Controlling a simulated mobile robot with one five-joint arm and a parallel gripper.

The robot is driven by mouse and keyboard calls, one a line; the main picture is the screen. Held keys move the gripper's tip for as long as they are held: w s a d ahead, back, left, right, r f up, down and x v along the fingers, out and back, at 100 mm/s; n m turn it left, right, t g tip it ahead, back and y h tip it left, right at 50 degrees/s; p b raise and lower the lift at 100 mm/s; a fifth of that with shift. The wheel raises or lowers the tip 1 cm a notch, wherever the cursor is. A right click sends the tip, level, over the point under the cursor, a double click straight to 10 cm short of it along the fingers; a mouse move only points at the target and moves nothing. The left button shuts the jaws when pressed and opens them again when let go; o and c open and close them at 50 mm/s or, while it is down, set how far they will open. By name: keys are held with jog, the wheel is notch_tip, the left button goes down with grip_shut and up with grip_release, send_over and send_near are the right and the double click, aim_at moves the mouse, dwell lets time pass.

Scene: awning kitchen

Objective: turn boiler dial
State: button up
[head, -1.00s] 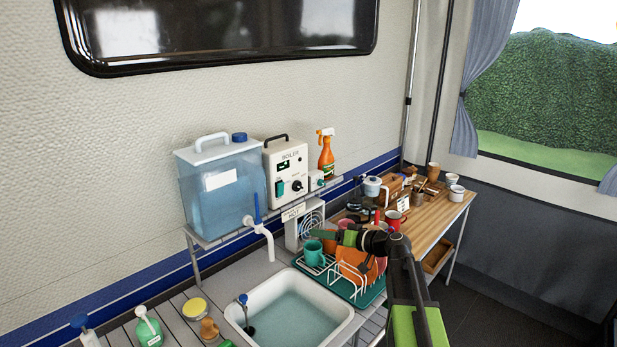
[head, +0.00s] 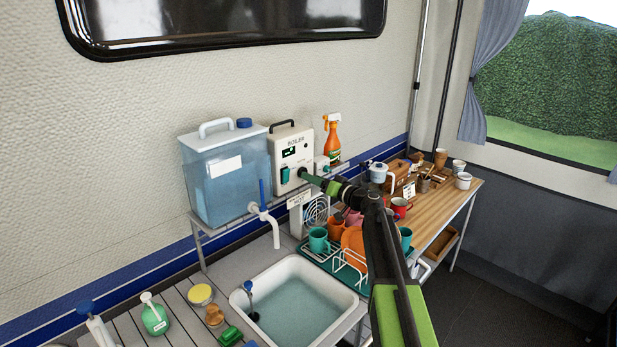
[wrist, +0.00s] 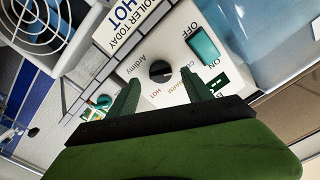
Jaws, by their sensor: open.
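The boiler (head: 290,157) is a white box with a black handle, on the shelf against the wall. Its black dial (wrist: 160,71) shows in the wrist view, on the white front panel, with COLD, WARM and HOT lettering near it. My gripper (head: 304,174) is at the boiler's front in the head view and covers the dial there. In the wrist view my gripper (wrist: 160,93) is open, its two green fingers on either side of the space just short of the dial. I cannot tell whether they touch the panel. A green ON/OFF switch (wrist: 203,44) is beside the dial.
A blue water tank (head: 222,180) with a tap stands left of the boiler. An orange spray bottle (head: 332,140) stands to its right. Below are a HOT sign (head: 300,199), a fan (head: 317,210), a dish rack (head: 350,262) with mugs, and a sink (head: 300,297).

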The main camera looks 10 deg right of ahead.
jog(key=x, duration=0.3)
jog(key=shift+w+a, duration=0.15)
jog(key=shift+a, duration=0.05)
grip_shut()
